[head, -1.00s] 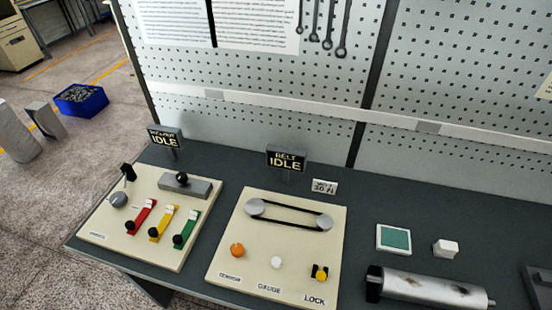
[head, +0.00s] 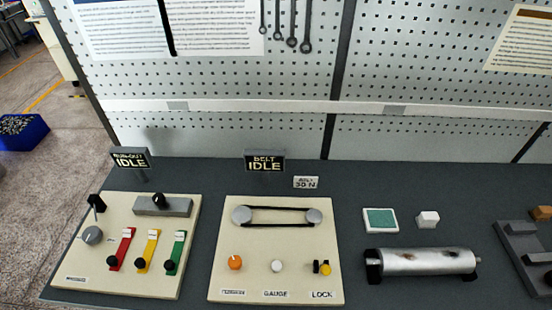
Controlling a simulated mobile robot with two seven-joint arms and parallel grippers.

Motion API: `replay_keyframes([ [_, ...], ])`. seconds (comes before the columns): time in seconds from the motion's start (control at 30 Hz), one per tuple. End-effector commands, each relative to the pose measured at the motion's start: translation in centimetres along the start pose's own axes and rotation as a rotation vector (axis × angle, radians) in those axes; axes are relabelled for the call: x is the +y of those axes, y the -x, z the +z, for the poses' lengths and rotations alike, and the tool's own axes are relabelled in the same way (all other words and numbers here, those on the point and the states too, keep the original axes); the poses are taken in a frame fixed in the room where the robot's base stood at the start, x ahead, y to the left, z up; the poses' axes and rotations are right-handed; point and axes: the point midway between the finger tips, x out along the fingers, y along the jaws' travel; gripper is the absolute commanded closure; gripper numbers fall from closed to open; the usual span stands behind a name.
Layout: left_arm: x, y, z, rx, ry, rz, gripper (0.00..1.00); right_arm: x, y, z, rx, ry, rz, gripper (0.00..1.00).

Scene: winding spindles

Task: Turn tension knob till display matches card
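In the head view, the orange tension knob (head: 235,262) sits at the lower left of the cream belt panel (head: 277,239). A white gauge button (head: 277,266) and a yellow and black lock (head: 323,267) are to its right. A belt runs around two grey pulleys (head: 277,216) above them. The display (head: 265,161) behind the panel reads BELT IDLE. A small white card (head: 306,182) in front of it reads what looks like 30 N. Neither of my grippers is in view.
A second panel (head: 125,240) with red, yellow and green levers stands at the left, under its own IDLE display (head: 130,158). A metal roller (head: 428,262), a green pad (head: 380,220) and a white block (head: 428,219) lie at the right. A pegboard (head: 220,130) rises behind.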

Motion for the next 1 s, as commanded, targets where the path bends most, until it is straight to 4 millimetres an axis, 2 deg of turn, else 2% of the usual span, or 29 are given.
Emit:
replay_keyframes([
  [0.03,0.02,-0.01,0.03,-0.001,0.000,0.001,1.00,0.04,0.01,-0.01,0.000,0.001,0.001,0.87],
  [0.17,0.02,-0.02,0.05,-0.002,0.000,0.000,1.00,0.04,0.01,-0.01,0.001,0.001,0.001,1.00],
  [1.0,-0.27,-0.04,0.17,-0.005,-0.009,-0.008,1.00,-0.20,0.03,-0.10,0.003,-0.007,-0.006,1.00],
])
